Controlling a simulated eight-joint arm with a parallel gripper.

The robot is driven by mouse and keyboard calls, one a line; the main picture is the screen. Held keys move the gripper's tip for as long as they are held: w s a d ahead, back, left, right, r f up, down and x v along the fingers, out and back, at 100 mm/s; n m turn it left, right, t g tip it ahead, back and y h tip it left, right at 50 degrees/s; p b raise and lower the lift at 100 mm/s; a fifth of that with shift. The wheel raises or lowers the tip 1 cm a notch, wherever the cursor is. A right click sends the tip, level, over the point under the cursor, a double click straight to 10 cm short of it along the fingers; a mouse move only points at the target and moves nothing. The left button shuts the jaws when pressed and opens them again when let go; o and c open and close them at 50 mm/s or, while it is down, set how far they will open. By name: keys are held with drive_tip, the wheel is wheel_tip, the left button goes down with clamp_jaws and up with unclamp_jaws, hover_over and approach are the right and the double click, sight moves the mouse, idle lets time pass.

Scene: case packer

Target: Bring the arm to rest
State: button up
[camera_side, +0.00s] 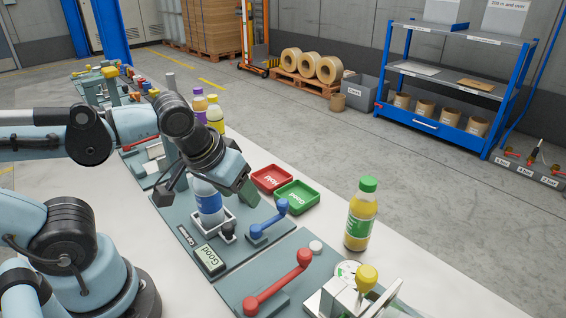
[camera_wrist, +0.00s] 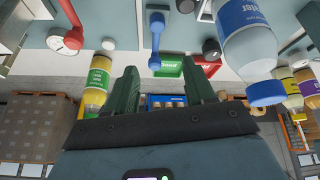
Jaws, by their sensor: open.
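My gripper (camera_side: 243,188) is open, tilted, and in the air over the bench, close to a blue-labelled water bottle (camera_side: 208,200). In the wrist view my gripper's two green fingers (camera_wrist: 161,68) are spread with nothing held between them. The water bottle (camera_wrist: 247,45) shows to the right of the fingers there. In the side view it stands in a light square holder (camera_side: 215,222), and its top is hidden behind my wrist. My arm reaches in from the left, bent and raised over the bench.
A red tray (camera_side: 272,178) and a green tray (camera_side: 297,196) lie right of my gripper. A yellow bottle with a green cap (camera_side: 361,222) stands farther right. More bottles (camera_side: 215,115) stand behind my wrist.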

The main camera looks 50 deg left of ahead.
drive_tip(key=w+m, duration=0.1)
drive_tip(key=w+a+m+t, duration=0.1)
drive_tip(key=w+m+t, duration=0.1)
drive_tip(key=shift+a+r+h, duration=0.3)
drive_tip(key=shift+a+r, duration=0.05)
drive_tip(key=shift+a, duration=0.05)
